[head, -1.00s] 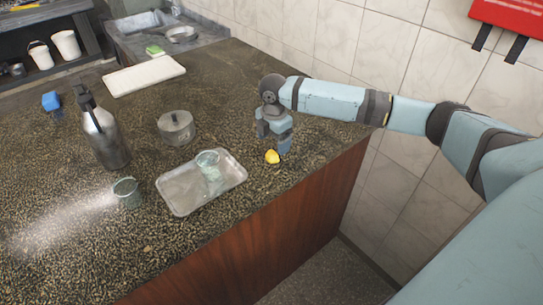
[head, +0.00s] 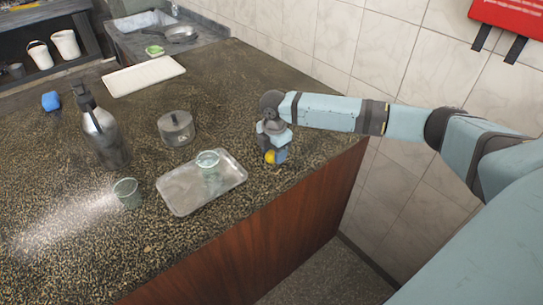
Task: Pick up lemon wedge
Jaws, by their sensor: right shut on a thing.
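The yellow lemon wedge (head: 269,157) is at the right part of the dark speckled counter, near its front edge and right of the metal tray. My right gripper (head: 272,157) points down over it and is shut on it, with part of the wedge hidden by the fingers. I cannot tell whether the wedge still touches the counter. My left gripper is not in view.
The metal tray (head: 180,195) holds a clear cup (head: 208,163). A second cup (head: 127,192), a lidded pot (head: 176,129) and a dark bottle (head: 103,135) stand to the left. A white board (head: 143,75) lies farther back. The tiled wall is behind.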

